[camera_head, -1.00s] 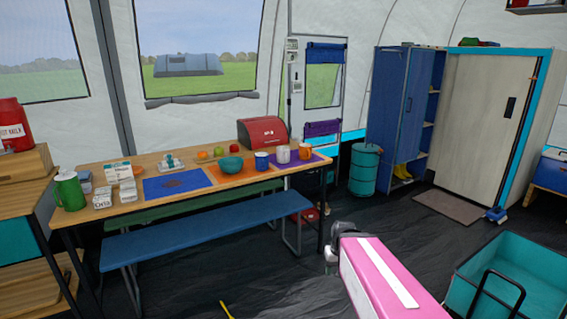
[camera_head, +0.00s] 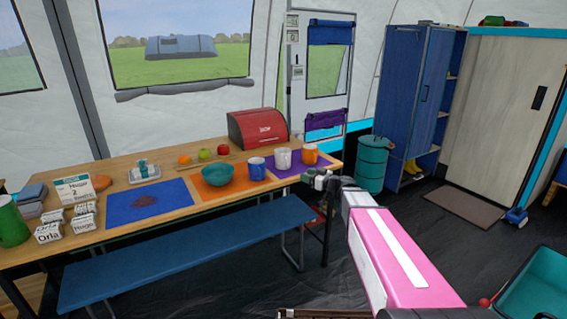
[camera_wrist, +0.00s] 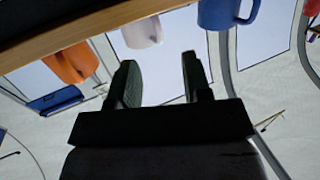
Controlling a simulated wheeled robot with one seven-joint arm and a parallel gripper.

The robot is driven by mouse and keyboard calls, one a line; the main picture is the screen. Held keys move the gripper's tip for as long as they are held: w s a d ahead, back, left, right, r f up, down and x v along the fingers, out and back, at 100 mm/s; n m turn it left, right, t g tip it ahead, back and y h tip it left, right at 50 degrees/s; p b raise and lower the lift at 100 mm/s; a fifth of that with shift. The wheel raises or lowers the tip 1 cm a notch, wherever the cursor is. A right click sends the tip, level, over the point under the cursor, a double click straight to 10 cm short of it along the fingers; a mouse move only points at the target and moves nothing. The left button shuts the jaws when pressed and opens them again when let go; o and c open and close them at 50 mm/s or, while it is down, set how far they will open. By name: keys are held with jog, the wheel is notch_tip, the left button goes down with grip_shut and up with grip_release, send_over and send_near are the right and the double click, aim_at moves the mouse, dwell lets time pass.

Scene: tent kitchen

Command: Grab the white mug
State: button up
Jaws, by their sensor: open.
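The white mug (camera_head: 283,159) stands upright on the wooden table (camera_head: 143,168), between a blue mug (camera_head: 256,169) and an orange mug (camera_head: 309,155). In the wrist view the scene looks upside down; the white mug (camera_wrist: 142,33) shows beyond my fingers and a little left of them. My gripper (camera_wrist: 161,75) is open, with nothing between its two dark fingers. In the head view my gripper (camera_head: 322,180) is small and partly unclear at the table's right front edge, to the right of the white mug and apart from it.
A teal bowl (camera_head: 218,174) stands left of the mugs, and a red bread bin (camera_head: 257,128) is behind them. The table edge (camera_wrist: 60,28) is close in the wrist view. A blue bench (camera_head: 187,249) runs along the table's front.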

aim_at(284, 160)
jog(key=x, duration=0.3)
jog(key=r+x, duration=0.1)
jog(key=x, duration=0.7)
jog(key=shift+w+d+r, duration=0.15)
jog(key=shift+w+r, duration=0.05)
jog(key=shift+w, duration=0.1)
grip_shut()
